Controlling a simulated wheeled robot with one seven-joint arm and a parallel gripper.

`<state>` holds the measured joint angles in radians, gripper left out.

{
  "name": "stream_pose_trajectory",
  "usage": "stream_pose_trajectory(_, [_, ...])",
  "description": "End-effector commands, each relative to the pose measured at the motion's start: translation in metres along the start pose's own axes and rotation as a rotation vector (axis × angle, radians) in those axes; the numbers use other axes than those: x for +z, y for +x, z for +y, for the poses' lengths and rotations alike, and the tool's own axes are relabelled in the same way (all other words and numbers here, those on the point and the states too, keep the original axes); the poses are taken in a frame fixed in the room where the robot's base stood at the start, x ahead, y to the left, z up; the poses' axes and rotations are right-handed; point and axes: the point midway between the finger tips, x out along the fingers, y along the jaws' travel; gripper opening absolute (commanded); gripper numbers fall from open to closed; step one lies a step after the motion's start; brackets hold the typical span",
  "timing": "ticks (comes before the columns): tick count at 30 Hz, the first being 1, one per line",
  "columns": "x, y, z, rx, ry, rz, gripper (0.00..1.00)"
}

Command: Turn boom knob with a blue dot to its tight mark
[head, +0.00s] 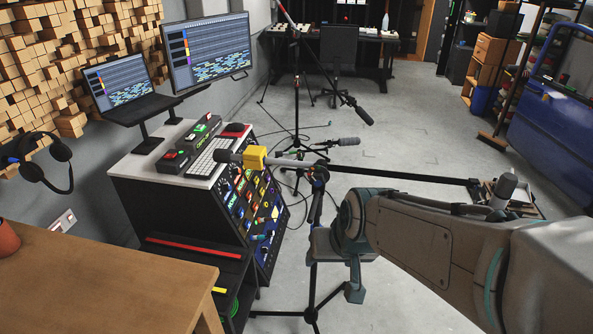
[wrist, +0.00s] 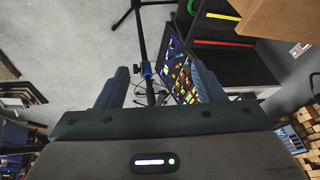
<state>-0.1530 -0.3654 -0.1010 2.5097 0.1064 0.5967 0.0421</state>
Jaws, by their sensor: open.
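A microphone stand with a boom (head: 410,175) stands in front of me. Its clutch (head: 319,174) shows a small blue part where boom and pole meet. The boom knob is too small to tell apart there, and neither its blue dot nor a tight mark can be made out. My gripper (head: 336,268) is below and just right of the clutch, beside the stand's pole. In the wrist view my gripper (wrist: 160,78) is open, with two blue-grey fingers apart.
A mixing console (head: 250,205) with a white top stands left of the stand. A wooden table (head: 100,275) is at front left. Another boom stand (head: 297,90) and floor cables are behind.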

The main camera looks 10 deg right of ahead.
Motion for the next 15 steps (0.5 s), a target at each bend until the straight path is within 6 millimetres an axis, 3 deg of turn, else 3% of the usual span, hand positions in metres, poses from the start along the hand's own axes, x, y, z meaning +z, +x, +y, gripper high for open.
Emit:
stream_pose_trajectory(1, [-0.009,0.019,-0.009,-0.028,0.017,0.028,0.62])
stream_pose_trajectory(7, [-0.052,0.076,-0.034,-0.076,0.132,0.217,0.62])
stream_pose_trajectory(15, [-0.093,0.132,-0.032,0.028,0.244,0.531,0.62])
